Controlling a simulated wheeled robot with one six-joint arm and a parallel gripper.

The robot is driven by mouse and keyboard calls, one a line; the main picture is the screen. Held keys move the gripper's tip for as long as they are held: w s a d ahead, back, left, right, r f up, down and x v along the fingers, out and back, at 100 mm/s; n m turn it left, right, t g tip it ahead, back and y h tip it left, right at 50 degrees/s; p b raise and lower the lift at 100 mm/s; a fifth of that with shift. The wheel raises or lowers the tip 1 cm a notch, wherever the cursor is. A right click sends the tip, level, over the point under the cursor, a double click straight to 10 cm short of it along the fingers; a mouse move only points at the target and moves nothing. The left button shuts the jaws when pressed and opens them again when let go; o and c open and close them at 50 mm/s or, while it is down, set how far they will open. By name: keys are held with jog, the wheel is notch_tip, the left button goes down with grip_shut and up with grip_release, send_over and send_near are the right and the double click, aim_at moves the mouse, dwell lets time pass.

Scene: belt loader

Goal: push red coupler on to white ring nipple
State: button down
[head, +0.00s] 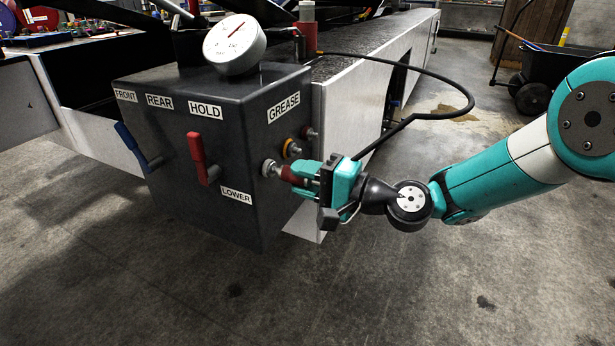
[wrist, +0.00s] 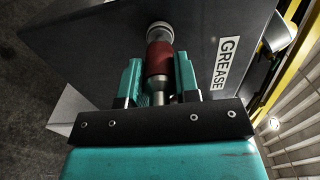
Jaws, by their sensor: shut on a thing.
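My gripper (head: 312,177) is shut on the red coupler (head: 291,175), beside the right face of the dark control box. In the wrist view the red coupler (wrist: 159,62) sits between my teal fingers (wrist: 158,80). The white ring nipple (head: 269,167) is the nearest of several nipples on that face. The coupler's front end meets or nearly meets it, in line with it. In the wrist view the nipple (wrist: 159,30) shows at the coupler's far end. I cannot tell whether the coupler is fully seated.
The dark box (head: 225,150) carries a red lever (head: 199,155), a blue lever (head: 133,145) and a dial gauge (head: 234,45). An orange-ringed nipple (head: 292,148) and another nipple (head: 308,133) lie behind the white one. A black hose (head: 440,116) loops behind my gripper. The floor at the front is clear.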

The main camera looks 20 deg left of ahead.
jog(key=shift+a+p, duration=0.3)
jog(key=shift+a, duration=0.55)
jog(key=shift+w, duration=0.1)
jog(key=c, duration=0.8)
grip_release()
jog(key=shift+s+d+b, duration=0.25)
jog(key=shift+d+b, duration=1.35)
jog(key=shift+d, duration=1.3)
jog(key=shift+s+d+b, duration=0.25)
jog(key=shift+d+b, duration=1.3)
jog(key=shift+d, duration=1.3)
jog(key=shift+s+d+b, duration=0.25)
jog(key=shift+d+b, duration=1.35)
jog(key=shift+d, duration=1.3)
